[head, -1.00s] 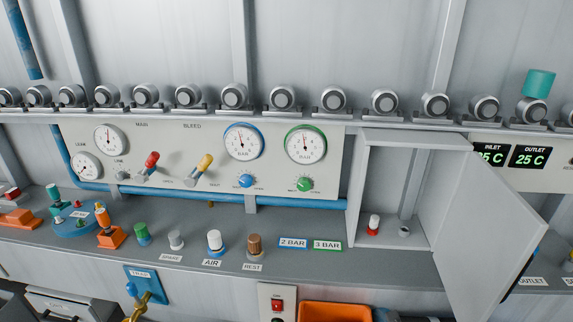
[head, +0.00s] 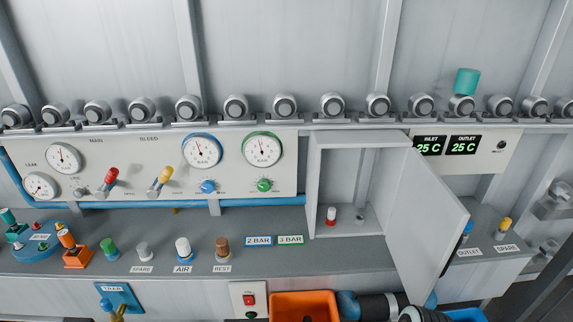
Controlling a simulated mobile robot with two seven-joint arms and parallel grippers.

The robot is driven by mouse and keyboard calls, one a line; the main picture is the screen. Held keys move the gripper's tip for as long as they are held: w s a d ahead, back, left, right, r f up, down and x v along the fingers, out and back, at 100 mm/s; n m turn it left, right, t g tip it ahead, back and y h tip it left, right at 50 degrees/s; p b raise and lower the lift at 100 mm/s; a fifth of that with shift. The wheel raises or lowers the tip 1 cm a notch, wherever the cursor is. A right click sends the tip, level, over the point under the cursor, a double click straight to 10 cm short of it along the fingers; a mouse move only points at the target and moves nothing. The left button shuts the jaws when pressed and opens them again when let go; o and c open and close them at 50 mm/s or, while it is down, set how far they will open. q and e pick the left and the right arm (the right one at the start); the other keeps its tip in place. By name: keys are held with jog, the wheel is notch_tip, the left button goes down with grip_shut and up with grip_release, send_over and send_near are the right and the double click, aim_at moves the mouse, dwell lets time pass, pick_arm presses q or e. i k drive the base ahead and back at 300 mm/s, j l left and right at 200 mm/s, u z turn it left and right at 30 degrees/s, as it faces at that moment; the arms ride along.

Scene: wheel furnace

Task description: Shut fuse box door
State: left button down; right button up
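The fuse box (head: 318,182) is a pale grey open cabinet on the grey ledge, right of the gauge panel. Its door (head: 430,215) stands wide open, hinged on the box's right side and swung out to the front right. Inside, a white fuse with a red base (head: 331,216) stands at the left. A small grey socket or stub (head: 360,218) is to its right, partly shaded.
Colored fuses (head: 183,248) line the ledge. A temperature display panel (head: 484,150) is behind the door.

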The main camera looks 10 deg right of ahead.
aim_at(424, 235)
jog(key=l+u, duration=0.1)
jog(key=l, duration=0.8)
jog(key=k+l+u, duration=0.1)
jog(key=l, duration=0.8)
jog(key=l+u, duration=0.1)
jog(key=l, duration=0.85)
jog(key=k, duration=0.05)
